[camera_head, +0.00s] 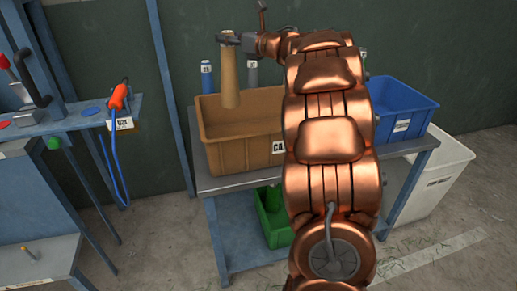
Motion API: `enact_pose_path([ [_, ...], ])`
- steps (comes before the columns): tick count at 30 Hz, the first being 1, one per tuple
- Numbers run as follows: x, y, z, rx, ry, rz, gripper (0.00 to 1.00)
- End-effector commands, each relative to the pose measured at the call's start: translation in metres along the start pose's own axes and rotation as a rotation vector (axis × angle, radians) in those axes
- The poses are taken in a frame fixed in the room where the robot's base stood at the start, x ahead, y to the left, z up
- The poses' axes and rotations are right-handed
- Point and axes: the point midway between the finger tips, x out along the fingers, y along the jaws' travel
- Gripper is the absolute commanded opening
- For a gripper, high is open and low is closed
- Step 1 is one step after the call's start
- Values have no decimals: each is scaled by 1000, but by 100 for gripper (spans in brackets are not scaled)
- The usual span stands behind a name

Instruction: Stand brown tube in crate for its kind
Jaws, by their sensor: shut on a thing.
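The brown tube (230,78) hangs upright from my gripper (228,39), which is shut on its top end. The tube's lower end is over the brown crate (228,143), in front of its back rim. I cannot tell whether it dips below the rim. The brown crate stands on the grey table and bears a white label, partly hidden by my arm. A blue crate (405,105) with a white label stands on the same table at the right, its left part hidden by my arm.
Behind the brown crate stand a blue-topped tube (206,77) and a grey tube (252,74). A green crate (272,217) sits on the lower shelf. A white bin (440,170) stands at the right. An orange-handled tool (119,96) hangs at the left bench.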

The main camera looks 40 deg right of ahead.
Motion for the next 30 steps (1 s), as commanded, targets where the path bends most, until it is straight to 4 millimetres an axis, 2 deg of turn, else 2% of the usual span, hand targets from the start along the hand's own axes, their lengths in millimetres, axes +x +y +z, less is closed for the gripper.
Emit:
enact_pose_path([
  [1, 0, 0, -15, 6, 1, 1, 9],
  [4, 0, -1, -35, 6, 0, 1, 9],
  [21, 1, -5, -122, 5, 1, 2, 9],
  [30, 0, -6, -148, 4, 0, 1, 9],
])
